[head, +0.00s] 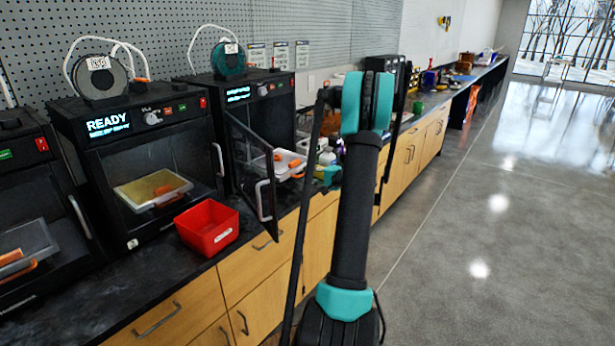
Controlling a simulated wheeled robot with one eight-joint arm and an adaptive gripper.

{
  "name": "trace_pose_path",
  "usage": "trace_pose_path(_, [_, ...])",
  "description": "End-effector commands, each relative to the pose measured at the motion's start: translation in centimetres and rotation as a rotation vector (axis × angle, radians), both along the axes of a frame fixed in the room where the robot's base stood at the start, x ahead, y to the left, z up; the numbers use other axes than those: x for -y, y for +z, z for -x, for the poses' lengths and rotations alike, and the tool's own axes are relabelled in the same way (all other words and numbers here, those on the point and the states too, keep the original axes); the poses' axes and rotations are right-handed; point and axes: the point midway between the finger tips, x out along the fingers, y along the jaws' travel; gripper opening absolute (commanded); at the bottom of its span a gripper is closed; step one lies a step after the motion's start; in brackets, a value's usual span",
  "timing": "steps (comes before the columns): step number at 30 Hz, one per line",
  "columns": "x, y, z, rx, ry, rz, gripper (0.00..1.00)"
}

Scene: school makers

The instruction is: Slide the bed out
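The printer with the open door (265,221) stands at the middle left, its dark glass door swung out toward me. Its bed (285,171) is a pale, flat plate with orange parts at its front. It shows partly through the door glass and partly past the door's edge, and seems to reach to or slightly beyond the printer's front. My black and teal arm rises in front of the counter, just right of the bed. My gripper cannot be made out; it is hidden behind the arm or out of the picture, so contact with the bed cannot be told.
A closed printer reading READY (110,125) stands to the left, with another at the far left edge. A red bin (208,226) sits on the black counter before them. Spools top the printers. Small items crowd the counter beyond my arm. The grey floor (500,230) at right is clear.

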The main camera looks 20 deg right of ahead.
Motion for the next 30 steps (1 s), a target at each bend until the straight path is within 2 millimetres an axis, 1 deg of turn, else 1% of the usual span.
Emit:
trace_pose_path(5, [0.9,0.3,1.2,0.0,-0.003,0.001,0.28])
trace_pose_path(15, [4.2,1.7,7.0,0.0,-0.004,0.0,0.28])
trace_pose_path(19, [5.1,2.1,8.7,0.0,-0.004,0.001,0.28])
trace_pose_path(24, [5.8,2.4,10.0,-0.001,-0.002,0.001,0.28])
trace_pose_path(30, [6.0,2.5,10.3,0.0,-0.001,0.0,0.28])
